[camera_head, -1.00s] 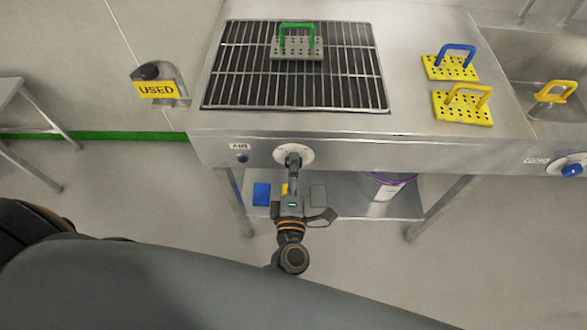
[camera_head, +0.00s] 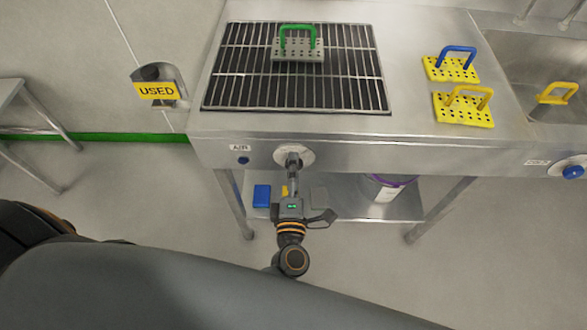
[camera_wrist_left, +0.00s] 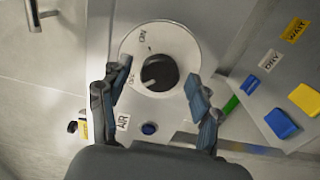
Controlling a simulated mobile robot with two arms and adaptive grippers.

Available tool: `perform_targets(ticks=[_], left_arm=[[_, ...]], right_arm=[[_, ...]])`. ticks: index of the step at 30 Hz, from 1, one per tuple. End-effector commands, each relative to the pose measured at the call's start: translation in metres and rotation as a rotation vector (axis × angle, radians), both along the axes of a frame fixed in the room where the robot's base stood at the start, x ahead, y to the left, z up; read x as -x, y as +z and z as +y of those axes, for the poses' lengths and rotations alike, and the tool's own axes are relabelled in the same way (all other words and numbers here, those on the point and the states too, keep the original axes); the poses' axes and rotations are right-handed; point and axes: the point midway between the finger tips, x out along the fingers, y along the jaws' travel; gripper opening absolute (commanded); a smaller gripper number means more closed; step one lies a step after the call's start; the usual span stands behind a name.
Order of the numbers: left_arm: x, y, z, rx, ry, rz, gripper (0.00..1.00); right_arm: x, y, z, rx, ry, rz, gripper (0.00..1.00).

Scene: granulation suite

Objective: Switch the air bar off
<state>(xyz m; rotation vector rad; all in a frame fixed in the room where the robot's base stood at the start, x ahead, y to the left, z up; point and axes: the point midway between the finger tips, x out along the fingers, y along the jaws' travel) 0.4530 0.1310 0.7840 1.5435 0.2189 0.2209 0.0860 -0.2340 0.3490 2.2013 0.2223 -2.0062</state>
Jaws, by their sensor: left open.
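The air bar's control is a black knob (camera_wrist_left: 159,72) on a round white dial plate (camera_wrist_left: 185,45) marked ON and OFF. Its pale pointer mark is on the side toward the OFF label. An AIR label (camera_wrist_left: 123,122) and a small blue button (camera_wrist_left: 149,128) sit beside the dial. In the head view the dial (camera_head: 306,155) is on the bench front, partly hidden by my left gripper (camera_head: 293,163). In the wrist view my left gripper (camera_wrist_left: 156,90) is open, one finger on each side of the knob, with visible gaps. My right gripper is not in view.
A green-handled block (camera_head: 298,50) stands on the bench grille (camera_head: 350,85). Blue-handled (camera_head: 450,67) and yellow-handled (camera_head: 463,109) blocks stand to its right, before the sink. A USED holder (camera_head: 157,90) is at left. A bucket (camera_head: 385,188) is on the lower shelf.

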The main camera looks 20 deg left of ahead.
Motion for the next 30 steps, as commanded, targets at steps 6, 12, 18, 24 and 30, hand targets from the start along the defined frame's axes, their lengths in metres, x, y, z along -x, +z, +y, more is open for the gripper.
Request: perform_targets(ticks=[6, 12, 18, 24, 30], left_arm=[[0.008, 0.0, -0.002, -0.002, -0.001, 0.001, 0.64], [0.044, -0.001, -0.012, -0.001, -0.001, 0.005, 0.64], [0.084, -0.001, -0.024, -0.001, -0.001, 0.004, 0.64], [0.109, 0.0, -0.031, -0.002, -0.001, 0.001, 0.64], [0.116, 0.0, -0.033, 0.001, 0.0, -0.001, 0.64]], right_arm=[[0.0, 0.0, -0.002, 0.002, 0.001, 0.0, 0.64], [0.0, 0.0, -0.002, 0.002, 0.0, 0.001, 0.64], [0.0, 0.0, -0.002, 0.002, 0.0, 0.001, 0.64], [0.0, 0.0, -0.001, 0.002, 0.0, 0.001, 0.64], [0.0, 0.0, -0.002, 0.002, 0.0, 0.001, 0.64]])
